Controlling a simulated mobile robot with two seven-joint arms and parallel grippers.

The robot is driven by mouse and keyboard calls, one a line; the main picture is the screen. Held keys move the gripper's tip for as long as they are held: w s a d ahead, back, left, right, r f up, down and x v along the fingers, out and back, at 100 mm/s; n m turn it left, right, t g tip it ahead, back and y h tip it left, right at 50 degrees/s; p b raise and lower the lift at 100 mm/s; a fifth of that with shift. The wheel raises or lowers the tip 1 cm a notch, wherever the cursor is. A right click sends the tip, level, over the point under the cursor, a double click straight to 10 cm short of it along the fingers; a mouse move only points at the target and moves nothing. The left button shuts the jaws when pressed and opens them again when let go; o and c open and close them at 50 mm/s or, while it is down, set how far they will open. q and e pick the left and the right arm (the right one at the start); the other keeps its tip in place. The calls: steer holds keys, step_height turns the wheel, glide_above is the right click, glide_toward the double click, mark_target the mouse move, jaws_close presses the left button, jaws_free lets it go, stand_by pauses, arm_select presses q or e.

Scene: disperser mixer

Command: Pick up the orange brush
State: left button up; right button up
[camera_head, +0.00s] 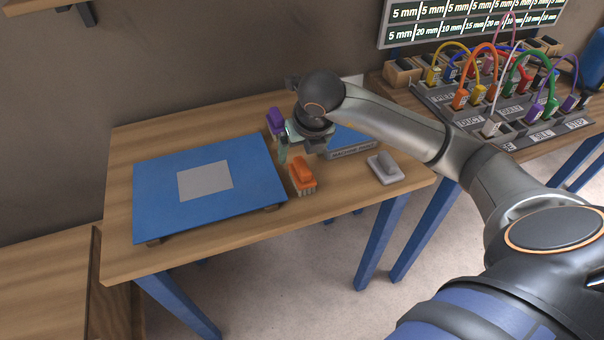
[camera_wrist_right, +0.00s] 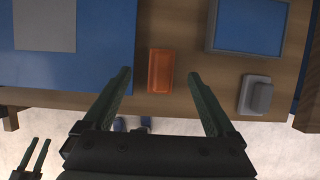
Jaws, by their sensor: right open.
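The orange brush (camera_head: 302,174) stands on the wooden table, just right of the blue board, with pale bristles below its orange top. In the right wrist view the brush (camera_wrist_right: 161,70) lies between and beyond the fingertips, slightly left of the middle of the gap. My right gripper (camera_head: 298,154) is above the table just behind the brush, open and empty; its fingers (camera_wrist_right: 158,72) are wide apart and do not touch the brush. Part of my left gripper (camera_wrist_right: 40,140) shows low at the left of the wrist view, its two slim fingers apart.
The blue board (camera_head: 155,190) with a grey square fills the table's left. A purple brush (camera_head: 275,120) stands behind my gripper. A blue-topped grey box (camera_head: 352,151) and a grey brush-like block (camera_head: 386,168) are at right. The cable panel (camera_head: 440,102) is farther right.

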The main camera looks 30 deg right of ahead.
mark_target(298, 162)
steer(key=x, duration=0.3)
steer(key=shift+w+f, duration=0.1)
steer(key=shift+f, duration=0.25)
steer(key=shift+s+p+x, duration=0.1)
steer(key=shift+p+x, duration=0.2)
steer(key=shift+x, duration=1.1)
steer(key=shift+s+p+x, duration=0.15)
steer(key=shift+p+x, duration=0.1)
steer(key=shift+x, duration=1.15)
steer(key=shift+d, duration=0.2)
steer(key=shift+c, duration=0.2)
jaws_close()
